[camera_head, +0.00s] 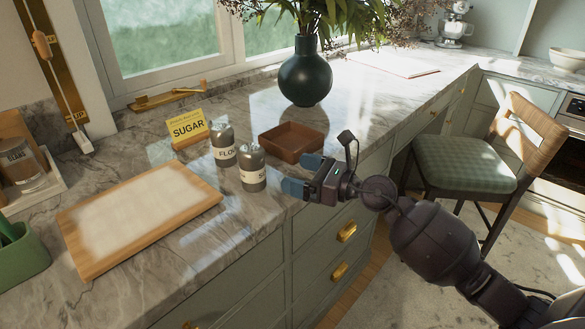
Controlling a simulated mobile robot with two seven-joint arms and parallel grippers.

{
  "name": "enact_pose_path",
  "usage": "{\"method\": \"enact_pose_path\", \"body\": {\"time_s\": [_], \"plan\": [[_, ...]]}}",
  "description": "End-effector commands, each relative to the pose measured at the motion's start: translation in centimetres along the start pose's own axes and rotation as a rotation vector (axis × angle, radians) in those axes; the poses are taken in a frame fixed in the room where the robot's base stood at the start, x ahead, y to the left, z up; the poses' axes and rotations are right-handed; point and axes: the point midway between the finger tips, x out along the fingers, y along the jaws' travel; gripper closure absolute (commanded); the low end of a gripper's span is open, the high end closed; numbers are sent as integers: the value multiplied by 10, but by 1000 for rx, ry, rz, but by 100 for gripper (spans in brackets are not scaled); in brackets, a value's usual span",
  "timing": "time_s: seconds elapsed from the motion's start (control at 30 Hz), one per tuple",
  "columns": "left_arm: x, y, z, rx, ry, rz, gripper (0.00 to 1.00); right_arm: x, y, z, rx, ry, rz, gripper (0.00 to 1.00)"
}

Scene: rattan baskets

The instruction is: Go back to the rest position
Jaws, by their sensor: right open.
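My right gripper (303,175) is at the front edge of the marble counter, with its two blue fingertips apart and nothing between them. Its arm comes in from the lower right. The fingertips point left, toward the canister whose label begins with S (252,168), and are apart from it. A second canister labelled FLO (223,146) stands upright just behind it. A brown square tray (291,142) sits just behind the gripper and looks empty. My left gripper is not in view.
A wooden board (140,217) lies at the left. A yellow SUGAR card (187,126) stands behind the canisters. A dark vase with a plant (305,73) stands farther back. A chair (468,165) is right of my arm. A green container (20,258) is at lower left.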

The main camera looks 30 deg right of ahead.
Motion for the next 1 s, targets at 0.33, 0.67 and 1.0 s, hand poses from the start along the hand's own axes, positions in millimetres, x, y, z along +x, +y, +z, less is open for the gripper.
{"method": "enact_pose_path", "body": {"time_s": [0.33,0.67,1.0], "plan": [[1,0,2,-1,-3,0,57,-5,6,1,92,-58,-21,12],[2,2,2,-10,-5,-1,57,-62,12,-7,815,-458,-277,12],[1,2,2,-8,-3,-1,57,-155,18,-86,1617,-804,-772,12]]}}
